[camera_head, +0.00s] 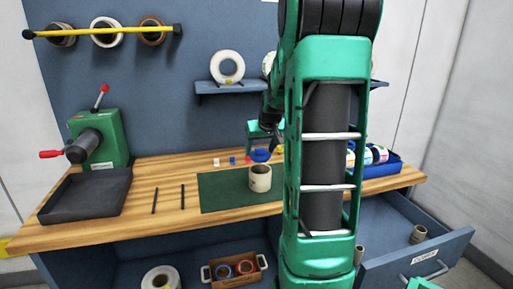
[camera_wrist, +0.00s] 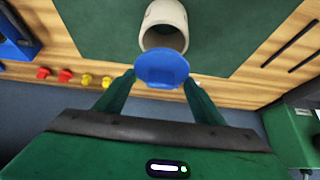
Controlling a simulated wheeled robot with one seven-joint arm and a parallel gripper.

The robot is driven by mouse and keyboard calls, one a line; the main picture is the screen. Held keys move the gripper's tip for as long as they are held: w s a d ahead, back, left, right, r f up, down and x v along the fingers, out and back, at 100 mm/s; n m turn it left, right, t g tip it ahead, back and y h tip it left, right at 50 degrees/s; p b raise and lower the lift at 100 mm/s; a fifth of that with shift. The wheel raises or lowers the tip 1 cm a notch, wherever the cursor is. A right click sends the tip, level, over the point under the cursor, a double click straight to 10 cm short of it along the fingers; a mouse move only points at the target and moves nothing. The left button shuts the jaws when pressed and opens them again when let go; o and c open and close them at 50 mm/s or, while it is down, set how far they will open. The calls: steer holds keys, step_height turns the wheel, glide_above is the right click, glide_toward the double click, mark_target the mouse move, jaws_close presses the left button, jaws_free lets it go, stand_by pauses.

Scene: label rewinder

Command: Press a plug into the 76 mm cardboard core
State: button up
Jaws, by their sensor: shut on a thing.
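My gripper (camera_wrist: 160,84) is shut on a blue plug (camera_wrist: 162,68), a round disc-shaped cap between its fingertips. The cardboard core (camera_wrist: 164,18) is a pale hollow tube with its dark open end facing the wrist camera. The plug overlaps the near edge of that opening in the wrist view; I cannot tell whether they touch. In the head view the core (camera_head: 260,179) stands upright on the green mat (camera_head: 222,195), and the blue plug (camera_head: 260,155) is just above it. My gripper (camera_head: 266,136) shows there partly hidden behind my arm.
Small coloured pieces (camera_head: 232,160) lie behind the mat; red and yellow ones (camera_wrist: 64,75) show in the wrist view. A blue bin (camera_head: 382,168) stands at right. A dark tray (camera_head: 85,195) and green rewinder (camera_head: 100,140) are at left. An open drawer (camera_head: 405,262) juts out front right.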

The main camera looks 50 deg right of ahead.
steer(key=shift+f, duration=2.55)
steer(key=shift+s+f, duration=0.15)
